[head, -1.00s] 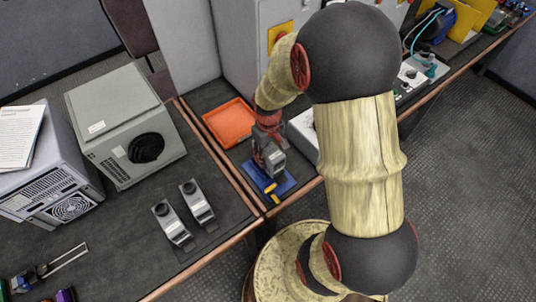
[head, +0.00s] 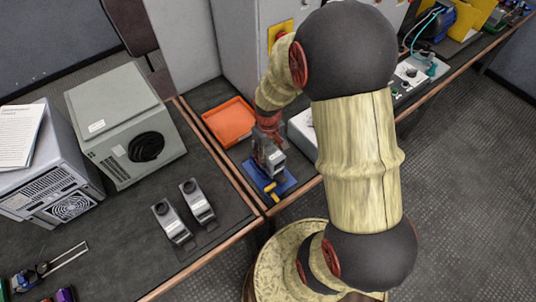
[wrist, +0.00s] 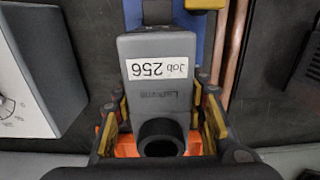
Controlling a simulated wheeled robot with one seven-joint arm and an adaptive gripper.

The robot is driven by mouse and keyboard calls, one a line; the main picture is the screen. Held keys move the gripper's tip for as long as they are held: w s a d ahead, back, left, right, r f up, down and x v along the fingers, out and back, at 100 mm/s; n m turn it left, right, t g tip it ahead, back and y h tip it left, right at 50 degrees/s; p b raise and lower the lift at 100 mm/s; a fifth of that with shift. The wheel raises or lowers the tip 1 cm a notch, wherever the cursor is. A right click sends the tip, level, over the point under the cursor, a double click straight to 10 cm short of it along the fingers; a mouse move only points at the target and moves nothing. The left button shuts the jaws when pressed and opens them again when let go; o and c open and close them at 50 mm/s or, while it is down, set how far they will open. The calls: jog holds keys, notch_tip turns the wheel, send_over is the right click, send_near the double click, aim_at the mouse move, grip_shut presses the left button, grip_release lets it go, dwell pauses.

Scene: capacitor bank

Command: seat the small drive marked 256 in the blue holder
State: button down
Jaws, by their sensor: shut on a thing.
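The small drive (wrist: 157,95) is a grey block with a round dark end and a white label reading "Job 256" in the wrist view. My gripper (wrist: 160,112) is shut on it, with yellow-edged fingers on both sides. The blue holder (head: 289,181) lies flat on the bench in the head view, with a yellow part on it. Part of its blue surface also shows beyond the drive in the wrist view (wrist: 195,20). My gripper (head: 268,158) is over the holder. The drive overlaps the holder; I cannot tell whether it touches or sits in it.
An orange tray (head: 229,122) lies behind the holder. A pale box (head: 303,134) stands close on the right, partly behind my arm. Two grey devices (head: 170,221) (head: 197,202) and a grey cabinet (head: 125,125) stand on the left bench. The copper-coloured bench edge is near the holder.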

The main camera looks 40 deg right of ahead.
jog(key=shift+f+b, duration=0.6)
jog(key=shift+f, duration=0.45)
jog(key=c, duration=1)
grip_release()
notch_tip(320, 180, up, 12)
dwell(0.4)
